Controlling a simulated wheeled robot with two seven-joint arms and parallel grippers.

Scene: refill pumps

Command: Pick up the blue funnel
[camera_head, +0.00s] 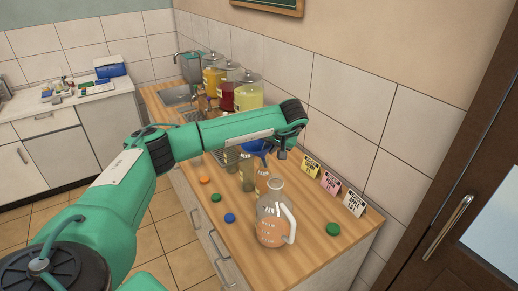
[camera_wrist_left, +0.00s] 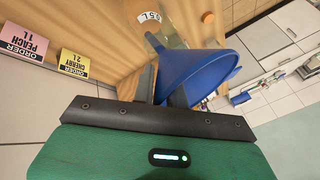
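The blue funnel (camera_head: 256,147) is beyond the jug and close to my left gripper (camera_head: 283,153), partly hidden by my arm. My right gripper is in neither view.
A glass jug (camera_head: 273,226) stands at the counter's near part. Bottles (camera_head: 246,172) stand behind it. An orange lid (camera_head: 204,180), a blue lid (camera_head: 229,218) and green lids (camera_head: 333,229) lie around. Order cards (camera_head: 331,183) stand by the wall. Filled jars (camera_head: 248,91) are farther back.

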